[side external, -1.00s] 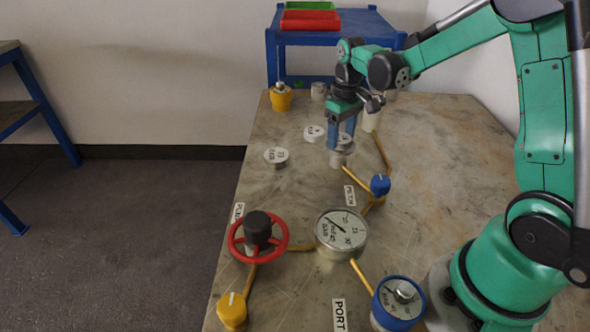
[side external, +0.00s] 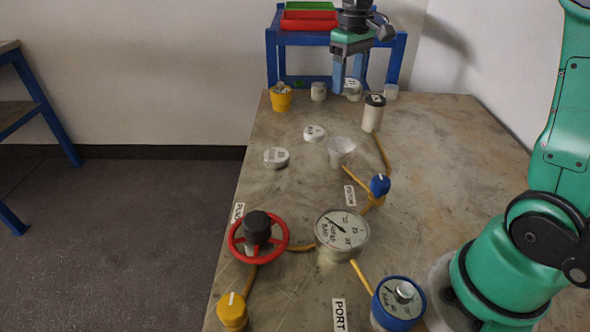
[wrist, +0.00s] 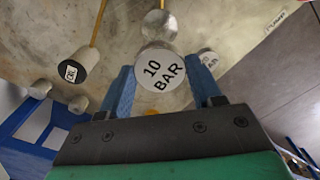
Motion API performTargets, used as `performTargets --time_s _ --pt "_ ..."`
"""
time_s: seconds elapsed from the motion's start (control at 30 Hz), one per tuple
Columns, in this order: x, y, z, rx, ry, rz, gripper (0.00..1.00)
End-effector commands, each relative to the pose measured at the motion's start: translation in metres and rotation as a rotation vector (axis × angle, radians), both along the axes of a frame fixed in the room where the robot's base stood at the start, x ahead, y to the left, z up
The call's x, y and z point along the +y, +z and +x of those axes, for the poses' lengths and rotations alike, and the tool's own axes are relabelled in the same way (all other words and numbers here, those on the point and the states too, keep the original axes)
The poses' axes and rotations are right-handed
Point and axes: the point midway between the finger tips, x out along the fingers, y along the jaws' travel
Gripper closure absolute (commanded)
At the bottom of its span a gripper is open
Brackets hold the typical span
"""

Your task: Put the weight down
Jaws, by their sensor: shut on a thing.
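My gripper (side external: 350,84) is shut on a round metal weight (side external: 352,90), over the far edge of the bench in the side view. In the wrist view the weight's white face (wrist: 162,76) reads 10 BAR, between my blue fingers (wrist: 163,92). Whether its underside touches anything is hidden. Two other flat round weights (side external: 276,157) (side external: 314,133) lie on the bench, left of an open-looking silver vessel (side external: 341,152) with nothing on top.
A white black-capped cylinder (side external: 373,114) stands just in front of my gripper. Short silver posts (side external: 318,91) (side external: 391,92) and a yellow pot (side external: 281,99) line the far edge. A gauge (side external: 341,233), red handwheel (side external: 258,238) and yellow pipes fill the near bench.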

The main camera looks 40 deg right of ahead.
Motion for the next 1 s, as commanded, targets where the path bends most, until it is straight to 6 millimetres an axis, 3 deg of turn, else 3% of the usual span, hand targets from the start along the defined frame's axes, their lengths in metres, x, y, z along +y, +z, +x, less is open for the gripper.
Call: performTargets --time_s 0.2,0.5,0.57,0.73,0.9,1.0 --pt "0.000 0.048 0.000 0.000 0.000 0.001 1.00" --pt "0.007 0.075 0.004 0.000 0.003 0.001 1.00" --pt "0.020 0.073 0.009 0.000 0.007 0.001 1.00" --pt "0.084 0.055 0.026 0.000 0.014 0.001 1.00" --pt "0.142 0.038 0.030 -0.001 0.009 0.000 1.00" --pt "0.162 0.031 0.029 -0.001 0.005 0.000 1.00"
